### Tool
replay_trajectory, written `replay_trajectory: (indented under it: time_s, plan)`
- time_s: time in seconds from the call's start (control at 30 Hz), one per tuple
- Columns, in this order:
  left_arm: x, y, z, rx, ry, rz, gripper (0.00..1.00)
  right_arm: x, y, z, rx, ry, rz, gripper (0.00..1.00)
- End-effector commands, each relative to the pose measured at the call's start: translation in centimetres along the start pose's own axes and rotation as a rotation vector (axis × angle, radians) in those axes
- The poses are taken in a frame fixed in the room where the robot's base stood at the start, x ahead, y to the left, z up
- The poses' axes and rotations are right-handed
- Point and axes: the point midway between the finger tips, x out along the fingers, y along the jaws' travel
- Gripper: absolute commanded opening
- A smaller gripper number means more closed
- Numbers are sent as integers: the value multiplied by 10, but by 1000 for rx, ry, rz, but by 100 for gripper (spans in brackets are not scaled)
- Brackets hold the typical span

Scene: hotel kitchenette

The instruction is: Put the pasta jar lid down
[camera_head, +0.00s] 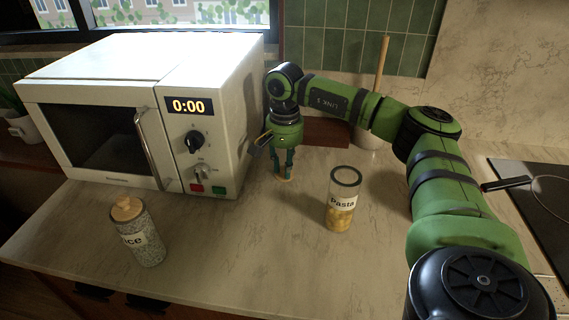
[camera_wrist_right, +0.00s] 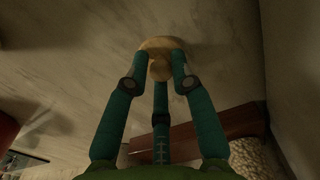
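The pasta jar lid (camera_wrist_right: 152,44) is a light wooden disc with a round knob (camera_wrist_right: 160,69). In the head view the lid (camera_head: 284,178) shows at my right fingertips, low at the counter beside the microwave. I cannot tell whether it touches the counter. My right gripper (camera_head: 283,166) points down, its fingers closed around the knob; it also shows in the right wrist view (camera_wrist_right: 161,68). The pasta jar (camera_head: 341,200) stands upright and open to the right of the gripper, with pasta in its lower part. My left gripper is out of view.
A white microwave (camera_head: 226,110) stands close on the left of my right gripper. A rice jar (camera_head: 138,235) with its lid on stands at the front left. A crock (camera_head: 368,133) is at the back and a hob (camera_head: 540,195) at the right. The front middle counter is clear.

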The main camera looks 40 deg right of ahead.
Motion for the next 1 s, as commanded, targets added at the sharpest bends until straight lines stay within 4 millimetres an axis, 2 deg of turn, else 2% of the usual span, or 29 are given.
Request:
replay_trajectory:
  time_s: [0.3,0.47,0.57,0.8,1.0]
  plan:
    - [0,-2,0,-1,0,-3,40,-1,0,0,-1,0,0,41]
    - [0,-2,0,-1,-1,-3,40,-10,-1,0,-1,1,-2,41]
    - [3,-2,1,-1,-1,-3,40,-25,-2,0,-1,3,-5,41]
    - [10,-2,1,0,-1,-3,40,-78,-2,0,-2,3,-6,41]
    - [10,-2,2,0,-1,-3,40,-112,-2,0,-2,1,-3,41]
